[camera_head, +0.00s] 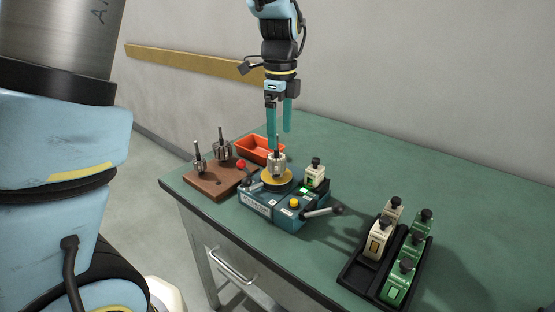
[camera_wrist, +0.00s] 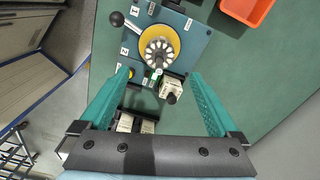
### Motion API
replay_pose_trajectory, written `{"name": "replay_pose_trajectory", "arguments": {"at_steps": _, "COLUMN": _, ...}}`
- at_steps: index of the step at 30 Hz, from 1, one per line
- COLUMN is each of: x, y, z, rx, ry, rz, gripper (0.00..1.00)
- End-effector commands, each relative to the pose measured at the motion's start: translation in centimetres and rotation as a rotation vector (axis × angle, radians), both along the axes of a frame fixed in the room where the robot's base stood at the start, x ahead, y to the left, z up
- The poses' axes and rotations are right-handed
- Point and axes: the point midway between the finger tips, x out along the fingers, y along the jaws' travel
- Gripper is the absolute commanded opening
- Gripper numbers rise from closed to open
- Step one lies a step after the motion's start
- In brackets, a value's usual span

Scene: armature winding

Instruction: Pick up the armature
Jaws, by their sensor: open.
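A silver armature (camera_head: 277,164) with a thin upright shaft stands on the yellow disc of the blue winding machine (camera_head: 262,207). In the wrist view the armature (camera_wrist: 157,50) shows from above as a slotted round core on the yellow disc. Two more armatures, one at the left (camera_head: 199,162) and one behind it (camera_head: 222,150), stand upright on a brown board (camera_head: 212,190). My gripper (camera_head: 280,139) points down above the machine, with green fingers apart and nothing between them. In the wrist view the fingertips (camera_wrist: 157,76) are spread, with the armature ahead of them.
Black-knobbed levers stick out from the machine. An orange bin (camera_head: 260,149) sits behind it. A black rack (camera_head: 358,272) with cream and green modules stands at right. The back right tabletop is clear.

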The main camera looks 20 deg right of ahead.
Motion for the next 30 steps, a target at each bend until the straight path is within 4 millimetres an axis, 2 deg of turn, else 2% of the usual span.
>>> {"name": "replay_pose_trajectory", "arguments": {"at_steps": 8, "x": 0.1, "y": 0.3, "z": -2.1, "rx": 0.004, "ry": 0.002, "rz": 0.004, "gripper": 0.97}}
{"name": "replay_pose_trajectory", "arguments": {"at_steps": 15, "x": 0.3, "y": 0.6, "z": -5.6, "rx": 0.004, "ry": 0.002, "rz": 0.003, "gripper": 0.97}}
{"name": "replay_pose_trajectory", "arguments": {"at_steps": 24, "x": 0.4, "y": 0.6, "z": -6.3, "rx": 0.0, "ry": -0.001, "rz": 0.002, "gripper": 0.97}}
{"name": "replay_pose_trajectory", "arguments": {"at_steps": 26, "x": 0.4, "y": 0.6, "z": -6.3, "rx": 0.001, "ry": -0.001, "rz": 0.002, "gripper": 0.93}}
{"name": "replay_pose_trajectory", "arguments": {"at_steps": 30, "x": 0.4, "y": 0.6, "z": -6.3, "rx": 0.001, "ry": -0.001, "rz": 0.003, "gripper": 0.77}}
